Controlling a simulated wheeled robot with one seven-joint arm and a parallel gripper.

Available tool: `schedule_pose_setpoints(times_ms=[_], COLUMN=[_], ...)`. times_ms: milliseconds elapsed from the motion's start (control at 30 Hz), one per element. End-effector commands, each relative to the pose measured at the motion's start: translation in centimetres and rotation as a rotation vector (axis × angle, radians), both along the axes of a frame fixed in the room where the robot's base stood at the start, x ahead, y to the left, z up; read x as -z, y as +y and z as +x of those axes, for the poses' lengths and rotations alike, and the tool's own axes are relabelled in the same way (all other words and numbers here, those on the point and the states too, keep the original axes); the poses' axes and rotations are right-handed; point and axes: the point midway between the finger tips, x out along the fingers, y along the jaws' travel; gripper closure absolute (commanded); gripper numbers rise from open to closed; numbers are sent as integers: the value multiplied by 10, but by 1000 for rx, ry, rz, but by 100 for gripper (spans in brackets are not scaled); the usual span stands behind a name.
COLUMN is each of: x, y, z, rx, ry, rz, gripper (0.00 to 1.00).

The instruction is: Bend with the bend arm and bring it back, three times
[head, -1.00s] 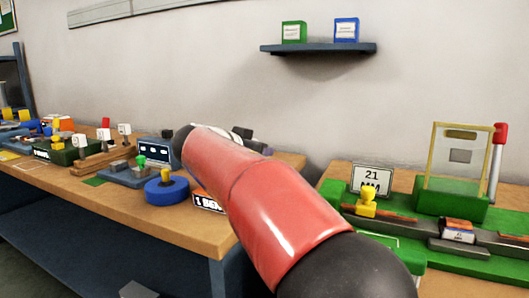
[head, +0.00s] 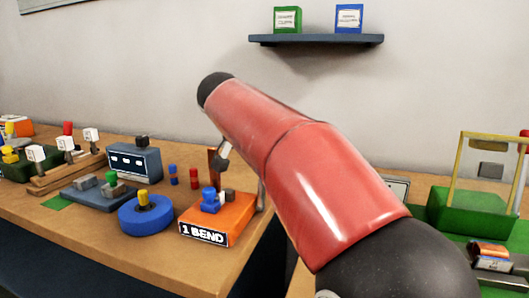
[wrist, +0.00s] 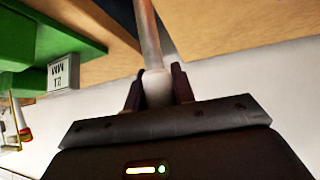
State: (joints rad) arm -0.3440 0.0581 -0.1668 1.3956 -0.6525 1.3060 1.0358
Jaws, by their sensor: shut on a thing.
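The orange bending block (head: 226,214) labelled "1 BEND" stands near the bench's front right corner. It carries a blue knob (head: 209,201) and a small grey piece, with a brown upright (head: 212,162) behind. My red arm hides part of the area behind the block. In the wrist view, my gripper (wrist: 156,88) is shut on a pale rounded handle with a rod running up out of frame. This appears to be the bend arm (wrist: 150,40); its far end is hidden. My gripper is not clearly visible in the head view.
A blue round base (head: 146,216) with a yellow knob stands left of the block. A blue-grey box (head: 134,161) and small red and blue pegs are behind. A second station with a green frame base (head: 466,212) stands right. A wall shelf (head: 315,40) holds two boxes.

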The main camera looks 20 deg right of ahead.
Motion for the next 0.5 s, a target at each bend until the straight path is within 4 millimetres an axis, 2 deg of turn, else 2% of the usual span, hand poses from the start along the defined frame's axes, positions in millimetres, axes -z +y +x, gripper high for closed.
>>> schedule_pose_setpoints(times_ms=[333, 367, 500], x=[1, 1, 1], y=[1, 1, 0], z=[0, 0, 0], rx=[-1, -1, 0], ry=[3, 3, 3], rz=[2, 2, 3], gripper=[97, 72, 54])
